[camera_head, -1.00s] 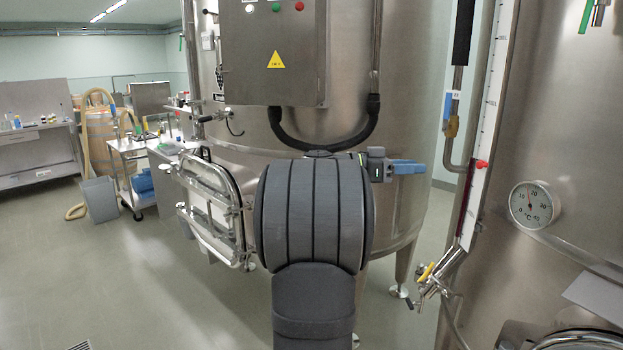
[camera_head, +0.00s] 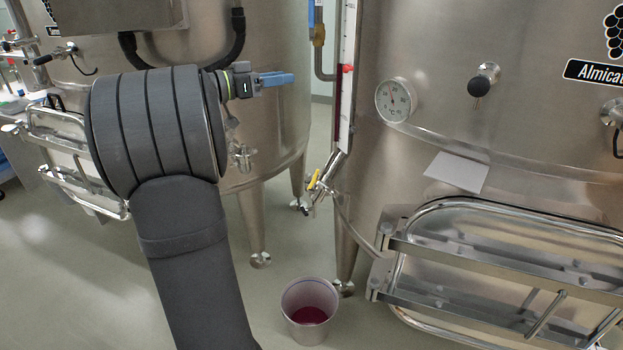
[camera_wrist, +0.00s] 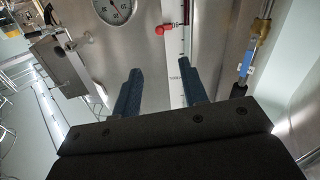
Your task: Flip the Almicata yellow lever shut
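The yellow lever (camera_head: 314,180) sits on a small steel valve (camera_head: 322,186) at the foot of the level tube (camera_head: 347,85), on the left side of the Almicata vat (camera_head: 440,135). The lever looks tilted, roughly along the slanting valve. My gripper (camera_head: 290,78) is above and slightly left of the lever, apart from it, with blue fingers pointing right. In the wrist view the two fingers (camera_wrist: 160,74) stand apart with nothing between them. The level tube and its red marker (camera_wrist: 160,30) show beyond them. I cannot make out the lever in the wrist view.
A bucket (camera_head: 310,289) with dark red liquid stands on the floor below the valve. A thermometer (camera_head: 395,100), a knob (camera_head: 483,80) and a framed hatch (camera_head: 500,260) project from the vat. Another vat (camera_head: 270,130) stands behind my arm. A vertical pipe (camera_head: 318,40) runs between the vats.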

